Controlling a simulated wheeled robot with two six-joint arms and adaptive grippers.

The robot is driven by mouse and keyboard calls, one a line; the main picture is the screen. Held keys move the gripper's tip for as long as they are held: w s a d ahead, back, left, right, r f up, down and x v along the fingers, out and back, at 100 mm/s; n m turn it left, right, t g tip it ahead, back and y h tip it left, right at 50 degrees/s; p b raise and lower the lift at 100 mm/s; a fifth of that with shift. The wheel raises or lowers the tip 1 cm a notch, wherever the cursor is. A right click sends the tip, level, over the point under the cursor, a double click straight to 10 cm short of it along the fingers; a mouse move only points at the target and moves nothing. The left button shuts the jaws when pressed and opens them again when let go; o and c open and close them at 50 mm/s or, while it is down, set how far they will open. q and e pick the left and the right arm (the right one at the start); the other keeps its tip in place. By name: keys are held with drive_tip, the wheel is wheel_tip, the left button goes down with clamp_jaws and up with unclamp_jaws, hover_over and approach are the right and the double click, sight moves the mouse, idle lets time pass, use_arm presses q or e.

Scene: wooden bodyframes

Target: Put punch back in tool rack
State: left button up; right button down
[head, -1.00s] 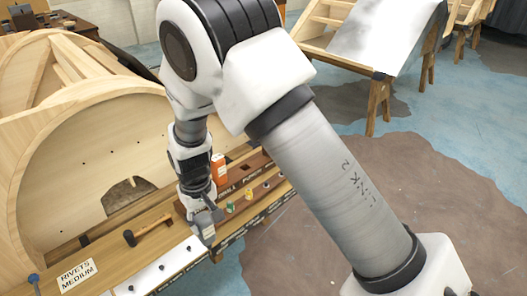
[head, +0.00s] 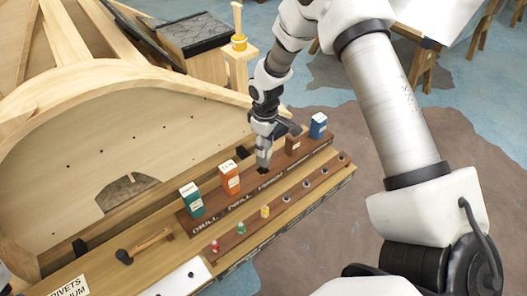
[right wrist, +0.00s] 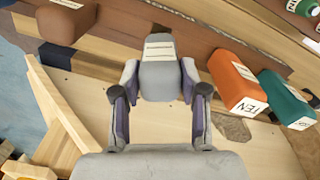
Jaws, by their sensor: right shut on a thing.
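My right gripper (head: 264,146) is shut on the grey punch (head: 263,158), which hangs upright below the fingers. In the right wrist view the punch (right wrist: 158,68) shows as a grey block with a white label, held between the two fingers (right wrist: 158,90). The brown wooden tool rack (head: 212,218) lies along the bench. The punch's lower end is at a dark slot in the rack, between the orange block and the brown block. I cannot tell whether its tip is inside the slot.
A teal block (head: 191,200) and an orange block (head: 230,177) stand left of the punch. A brown block (head: 292,146) and a blue block (head: 318,126) stand to its right. Small coloured pieces line the front strip. A hammer (head: 145,246) lies at left, near the large wooden frame (head: 100,165).

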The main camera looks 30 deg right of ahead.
drive_tip(key=f, duration=0.3)
drive_tip(key=shift+w+d+f, duration=0.1)
drive_tip(key=shift+w+f, duration=0.15)
drive_tip(key=shift+w, duration=0.1)
drive_tip(key=shift+w+f, duration=0.1)
drive_tip(key=shift+f, duration=0.15)
drive_tip(key=shift+s+a+r, duration=0.2)
drive_tip(key=shift+s+f, duration=0.1)
drive_tip(key=shift+f, duration=0.2)
drive_tip(key=c, duration=0.6)
unclamp_jaws()
drive_tip(key=shift+f, duration=0.15)
use_arm(q)
drive_tip(key=shift+w+r, duration=0.1)
drive_tip(key=shift+w, duration=0.2)
